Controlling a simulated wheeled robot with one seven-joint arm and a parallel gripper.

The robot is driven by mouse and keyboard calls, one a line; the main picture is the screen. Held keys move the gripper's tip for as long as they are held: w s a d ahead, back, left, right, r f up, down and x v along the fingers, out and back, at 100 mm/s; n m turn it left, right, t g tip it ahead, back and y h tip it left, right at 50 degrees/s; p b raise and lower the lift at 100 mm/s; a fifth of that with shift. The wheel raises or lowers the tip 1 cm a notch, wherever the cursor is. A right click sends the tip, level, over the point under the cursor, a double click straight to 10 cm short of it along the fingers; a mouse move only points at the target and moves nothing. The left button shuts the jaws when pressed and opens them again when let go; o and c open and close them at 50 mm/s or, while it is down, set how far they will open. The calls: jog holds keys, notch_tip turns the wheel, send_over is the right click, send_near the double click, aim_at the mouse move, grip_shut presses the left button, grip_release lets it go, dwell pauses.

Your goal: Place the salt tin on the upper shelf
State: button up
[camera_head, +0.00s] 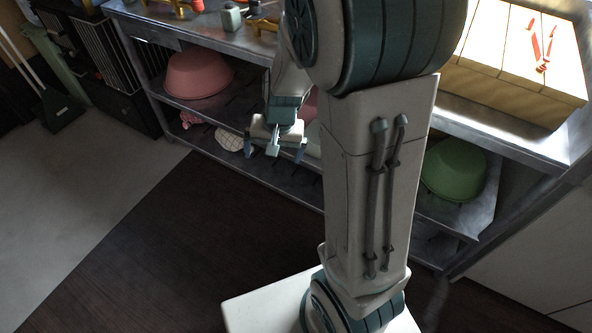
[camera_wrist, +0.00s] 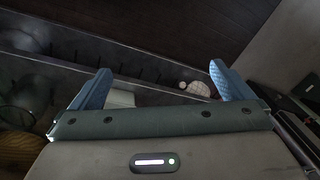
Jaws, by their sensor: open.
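My gripper (camera_head: 275,151) is open and empty, hanging in front of the metal shelf unit. Both blue fingers stand apart in the wrist view (camera_wrist: 160,78). I cannot pick out the salt tin for certain. A pale block-like thing (camera_wrist: 122,98) shows beside the left finger in the wrist view, partly hidden by the gripper body; I cannot tell what it is. The upper shelf (camera_head: 240,104) under the counter carries a pink bowl (camera_head: 197,75). The lower shelf (camera_head: 262,174) carries a white patterned thing (camera_head: 229,141), which also shows in the wrist view (camera_wrist: 200,88).
The counter (camera_head: 215,32) holds several small items at the back left and a pale wooden board (camera_head: 515,55) at the right. A green bowl (camera_head: 453,172) sits under the counter at the right. My arm hides the unit's middle. The dark floor (camera_head: 165,265) in front is clear.

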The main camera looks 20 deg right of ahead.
jog(key=s+r+n, duration=0.2)
jog(key=s+r, duration=0.2)
jog(key=s, duration=0.3)
jog(key=s+r+n+h, duration=0.1)
jog(key=s+r+n, duration=0.1)
jog(key=s+r, duration=0.2)
jog(key=s, duration=0.3)
jog(key=shift+d+r+n, duration=0.15)
jog(key=shift+r+n, duration=0.25)
